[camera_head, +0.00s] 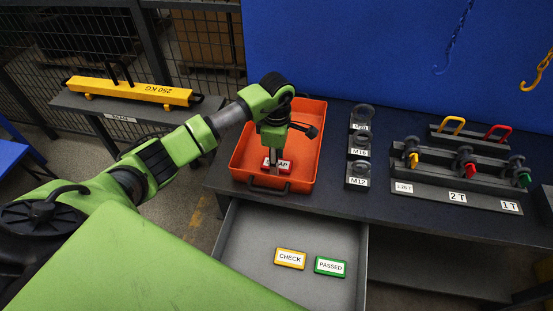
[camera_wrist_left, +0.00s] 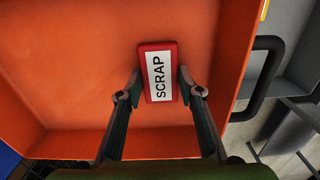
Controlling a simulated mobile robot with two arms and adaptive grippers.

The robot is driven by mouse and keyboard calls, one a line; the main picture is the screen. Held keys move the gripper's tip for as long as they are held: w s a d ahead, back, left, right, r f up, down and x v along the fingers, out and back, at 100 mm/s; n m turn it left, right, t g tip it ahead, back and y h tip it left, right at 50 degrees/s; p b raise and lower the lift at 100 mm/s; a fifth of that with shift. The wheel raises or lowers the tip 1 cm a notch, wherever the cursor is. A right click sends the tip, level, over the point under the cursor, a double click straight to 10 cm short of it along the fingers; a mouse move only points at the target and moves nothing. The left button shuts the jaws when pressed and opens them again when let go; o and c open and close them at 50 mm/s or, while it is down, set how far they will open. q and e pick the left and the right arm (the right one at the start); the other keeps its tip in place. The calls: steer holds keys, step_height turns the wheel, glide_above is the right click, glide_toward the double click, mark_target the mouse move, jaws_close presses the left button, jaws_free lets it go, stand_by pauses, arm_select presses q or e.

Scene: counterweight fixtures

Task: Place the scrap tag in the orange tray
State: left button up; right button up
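The scrap tag (camera_head: 284,166) is a red block with a white label reading SCRAP. It is inside the orange tray (camera_head: 308,118), toward the tray's near side. My left gripper (camera_head: 275,160) points down into the tray and partly covers the tag. In the left wrist view the tag (camera_wrist_left: 159,72) sits between the two fingertips (camera_wrist_left: 159,84), which press close against its long sides. The tray floor (camera_wrist_left: 70,70) shows around it. I cannot tell whether the tag touches the floor. My right gripper is in neither view.
An open grey drawer (camera_head: 240,245) below the tray holds a yellow CHECK tag (camera_head: 290,258) and a green PASSED tag (camera_head: 330,266). Eyebolts (camera_head: 358,145) and a shackle rack (camera_head: 460,165) stand right of the tray. A yellow beam (camera_head: 130,90) lies on a side table.

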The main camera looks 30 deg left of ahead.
arm_select(q)
steer(key=o, duration=0.3)
steer(key=shift+o, duration=0.2)
steer(key=shift+r, duration=0.1)
steer(key=shift+r, duration=0.2)
step_height(320, 180, up, 12)
steer(key=b, duration=0.3)
steer(key=shift+d+f, duration=0.1)
steer(key=shift+f, duration=0.1)
